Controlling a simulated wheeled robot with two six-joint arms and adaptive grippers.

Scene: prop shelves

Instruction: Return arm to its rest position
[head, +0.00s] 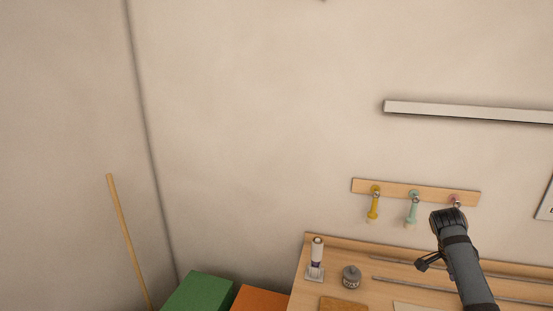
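My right arm (463,265) reaches up from the lower right. Its dark end, the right gripper (448,217), is just below the right end of a wooden peg rail (415,192) on the wall. A pink item (455,199) hangs there, partly hidden behind the gripper. I cannot tell whether the gripper touches it or whether its fingers are open. My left gripper is not in view.
A yellow item (373,206) and a mint-green item (412,209) hang on the rail. The wooden shelf (302,270) below holds a white tube (316,258) and a grey jar (351,277). Green (200,293) and orange (260,299) boxes stand left of it. A wooden pole (128,240) leans further left.

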